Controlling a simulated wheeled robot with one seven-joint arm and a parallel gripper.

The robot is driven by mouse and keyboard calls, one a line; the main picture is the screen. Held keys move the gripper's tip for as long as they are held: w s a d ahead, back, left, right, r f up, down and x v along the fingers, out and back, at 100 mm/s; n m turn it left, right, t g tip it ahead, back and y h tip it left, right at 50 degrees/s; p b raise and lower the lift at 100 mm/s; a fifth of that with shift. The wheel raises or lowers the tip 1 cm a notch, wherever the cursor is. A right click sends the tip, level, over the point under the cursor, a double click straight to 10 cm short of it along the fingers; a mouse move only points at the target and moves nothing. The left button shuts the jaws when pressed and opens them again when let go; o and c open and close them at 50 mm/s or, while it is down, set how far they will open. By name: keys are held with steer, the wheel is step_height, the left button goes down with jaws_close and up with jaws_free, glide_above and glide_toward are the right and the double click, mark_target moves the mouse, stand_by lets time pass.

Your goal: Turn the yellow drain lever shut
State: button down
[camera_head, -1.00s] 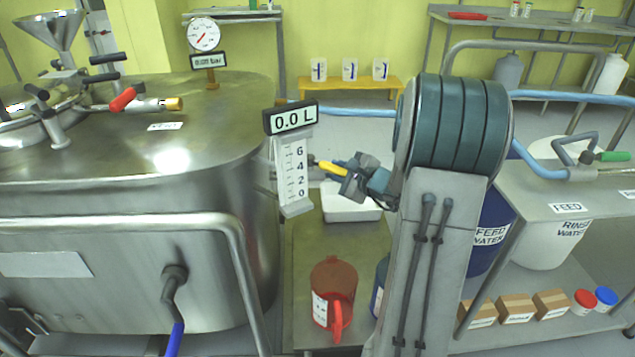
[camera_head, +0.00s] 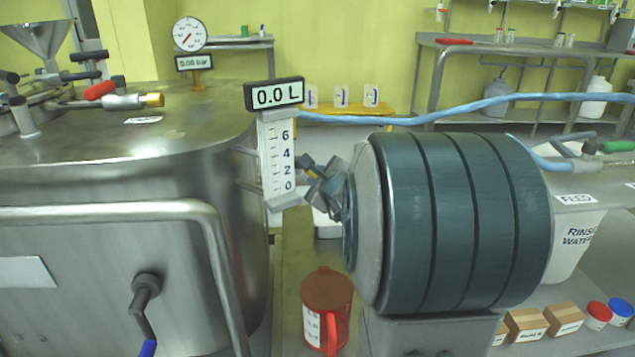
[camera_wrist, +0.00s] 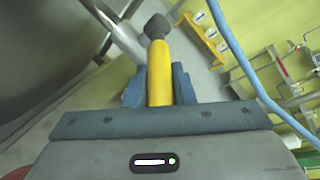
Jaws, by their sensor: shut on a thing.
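The yellow drain lever (camera_wrist: 159,75) shows in the wrist view, running from a dark round knob (camera_wrist: 156,27) down between the two blue-grey fingers. My gripper (camera_wrist: 159,84) is shut on the lever, one finger on each side. A metal pipe beside the knob leads to the reactor wall in the wrist view. My arm hides part of the area behind the gripper.
A red jug (camera_head: 327,305) stands on the bench below my gripper. A blue hose (camera_head: 440,116) crosses behind my arm. A white rinse water bin (camera_head: 580,240) and small boxes (camera_head: 526,325) are at the right. The gauge display reads 0.0 L.

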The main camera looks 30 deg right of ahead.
stand_by(0.3)
steer(key=c, duration=1.5)
jaws_free()
steer(key=shift+p+v, duration=2.2)
steer(key=shift+v, duration=4.65)
